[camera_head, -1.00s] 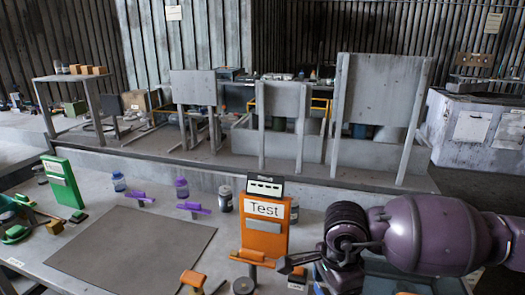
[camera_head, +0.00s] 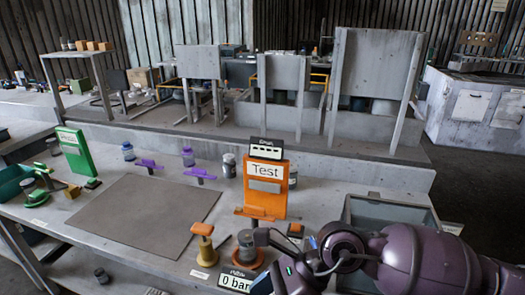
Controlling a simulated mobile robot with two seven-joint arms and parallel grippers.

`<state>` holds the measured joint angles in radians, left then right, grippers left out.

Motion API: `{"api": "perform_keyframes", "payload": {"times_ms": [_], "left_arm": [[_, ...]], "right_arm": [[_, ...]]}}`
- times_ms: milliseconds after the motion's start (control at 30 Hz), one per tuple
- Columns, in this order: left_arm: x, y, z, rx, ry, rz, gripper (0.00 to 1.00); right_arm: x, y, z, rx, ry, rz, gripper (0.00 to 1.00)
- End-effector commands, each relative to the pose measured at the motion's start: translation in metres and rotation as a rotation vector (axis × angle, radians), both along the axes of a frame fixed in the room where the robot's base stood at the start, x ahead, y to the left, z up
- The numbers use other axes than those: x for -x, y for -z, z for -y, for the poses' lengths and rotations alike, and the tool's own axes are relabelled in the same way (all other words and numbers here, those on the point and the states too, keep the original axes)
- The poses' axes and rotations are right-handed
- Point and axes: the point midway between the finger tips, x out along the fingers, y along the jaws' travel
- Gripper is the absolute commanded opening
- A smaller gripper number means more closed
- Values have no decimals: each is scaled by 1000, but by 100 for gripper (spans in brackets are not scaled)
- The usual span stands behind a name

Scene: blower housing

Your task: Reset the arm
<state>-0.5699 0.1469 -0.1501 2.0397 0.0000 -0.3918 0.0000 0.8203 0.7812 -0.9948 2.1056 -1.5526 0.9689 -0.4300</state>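My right arm comes in from the lower right, a purple arm whose dark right gripper (camera_head: 264,240) is near the grey knob (camera_head: 247,246) on an orange base at the bench's front edge. My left gripper is not in view.
A flat grey mat (camera_head: 145,220) lies on the bench. A green panel (camera_head: 75,152), purple clamps (camera_head: 200,175) and small bottles stand around it. An orange handle (camera_head: 203,240), a "0 bar" display (camera_head: 234,282) and a grey bin (camera_head: 385,212) are near my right arm.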

Motion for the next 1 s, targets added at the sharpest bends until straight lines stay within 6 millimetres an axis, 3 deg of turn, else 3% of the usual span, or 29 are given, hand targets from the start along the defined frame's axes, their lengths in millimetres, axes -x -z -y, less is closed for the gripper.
{"api": "perform_keyframes", "payload": {"times_ms": [100,267,400,533,667,767,900,1000], "left_arm": [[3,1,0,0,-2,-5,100],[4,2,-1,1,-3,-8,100],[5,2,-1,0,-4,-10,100],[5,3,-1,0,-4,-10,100],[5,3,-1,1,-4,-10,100],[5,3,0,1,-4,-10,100],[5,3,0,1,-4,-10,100],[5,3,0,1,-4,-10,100]], "right_arm": [[16,-29,-28,-260,130,-184,81],[14,-73,-41,-577,342,-438,81],[-4,-103,-31,-829,556,-669,81],[-29,-117,-4,-1042,778,-888,81],[-53,-113,35,-1232,1021,-1108,81],[-66,-97,70,-1362,1221,-1274,81],[-72,-60,122,-1518,1521,-1503,81],[-65,-25,159,-1607,1749,-1660,81]]}}
